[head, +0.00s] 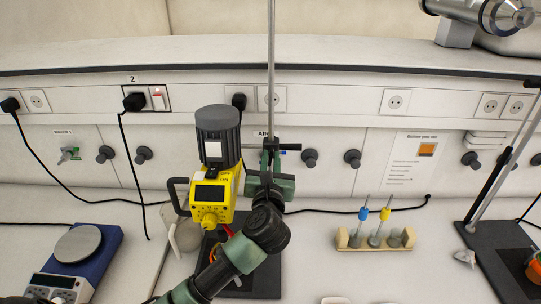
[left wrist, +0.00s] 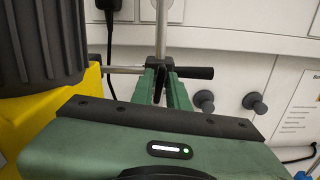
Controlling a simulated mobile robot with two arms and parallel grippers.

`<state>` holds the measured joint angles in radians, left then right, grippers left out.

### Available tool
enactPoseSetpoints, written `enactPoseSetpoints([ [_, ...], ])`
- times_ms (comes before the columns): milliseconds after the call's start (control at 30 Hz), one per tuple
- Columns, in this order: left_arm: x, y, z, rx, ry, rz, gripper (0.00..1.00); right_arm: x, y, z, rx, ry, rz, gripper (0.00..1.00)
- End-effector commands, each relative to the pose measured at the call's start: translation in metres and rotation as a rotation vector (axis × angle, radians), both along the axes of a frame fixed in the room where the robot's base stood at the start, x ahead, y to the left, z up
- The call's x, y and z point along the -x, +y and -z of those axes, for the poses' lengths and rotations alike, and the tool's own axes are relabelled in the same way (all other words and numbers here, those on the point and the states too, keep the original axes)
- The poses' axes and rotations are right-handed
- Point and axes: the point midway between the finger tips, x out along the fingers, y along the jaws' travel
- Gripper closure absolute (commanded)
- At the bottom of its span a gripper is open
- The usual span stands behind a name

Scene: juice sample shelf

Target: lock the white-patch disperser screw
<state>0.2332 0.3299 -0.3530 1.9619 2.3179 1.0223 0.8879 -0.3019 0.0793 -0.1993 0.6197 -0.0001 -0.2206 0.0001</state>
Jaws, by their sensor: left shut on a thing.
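The disperser (head: 218,165) has a yellow body, a dark grey motor top and a white patch, and is mounted beside a vertical metal rod (head: 271,70). In the left wrist view its grey top and yellow side (left wrist: 45,45) fill the left edge. The clamp screw's black handle (head: 290,147) sticks out sideways to the right of the rod, and also shows in the left wrist view (left wrist: 195,72). My left gripper (head: 269,158) is at the rod, with its green fingers (left wrist: 163,85) closed on the screw. The fingers hide part of the grip. My right gripper is out of view.
A wooden rack (head: 374,241) with blue and yellow tools stands right of my arm. A blue hotplate (head: 75,262) is at the left. Another stand (head: 492,262) is at the far right. Cables run behind.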

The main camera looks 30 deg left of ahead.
Motion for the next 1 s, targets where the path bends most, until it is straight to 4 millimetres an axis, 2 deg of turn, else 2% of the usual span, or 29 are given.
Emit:
enactPoseSetpoints([
  [33,0.0,0.0,-0.003,-0.029,0.02,-0.002,1.0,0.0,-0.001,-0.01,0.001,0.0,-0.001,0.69],
  [100,0.0,0.0,-0.004,-0.081,0.044,-0.002,1.0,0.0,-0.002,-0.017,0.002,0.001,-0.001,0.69],
  [333,-0.001,-0.001,-0.002,-0.274,0.137,-0.001,1.0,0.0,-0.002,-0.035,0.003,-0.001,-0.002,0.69],
  [1000,-0.002,-0.003,0.003,-0.848,0.41,-0.001,1.0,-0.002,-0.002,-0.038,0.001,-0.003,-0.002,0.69],
])
